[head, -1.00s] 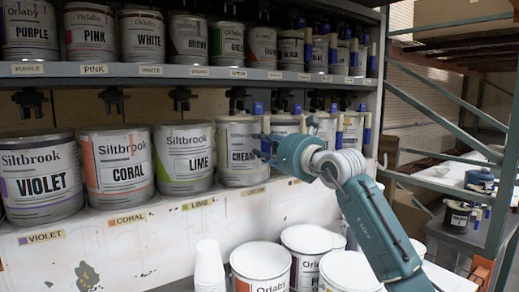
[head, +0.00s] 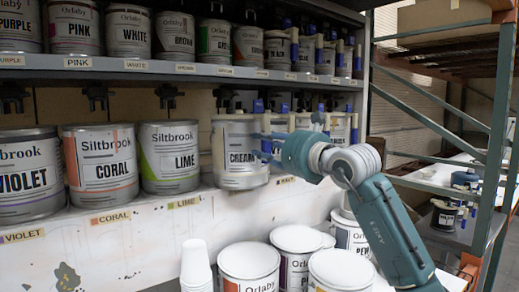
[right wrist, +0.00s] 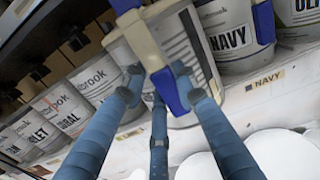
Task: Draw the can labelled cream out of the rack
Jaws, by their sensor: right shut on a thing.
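The cream can (head: 240,153), grey-white with a dark CREAM label, is in the lower row of the rack (head: 150,217), right of the lime can (head: 168,158). It stands upright, forward at the front edge of the shelf; whether its base still rests there is unclear. A beige-and-blue upright piece is on its front. My right gripper (head: 270,150) reaches it from the right and is shut on it. In the right wrist view the blue fingers close around the can's front (right wrist: 188,50), partly hidden by that piece. My left gripper is not in view.
The navy can (right wrist: 232,35) stands close beside it. The coral can (head: 100,163) and violet can (head: 28,175) are further left. The upper shelf (head: 200,71) is overhead. Below stand several white-lidded cans (head: 248,261) and stacked white cups (head: 196,265).

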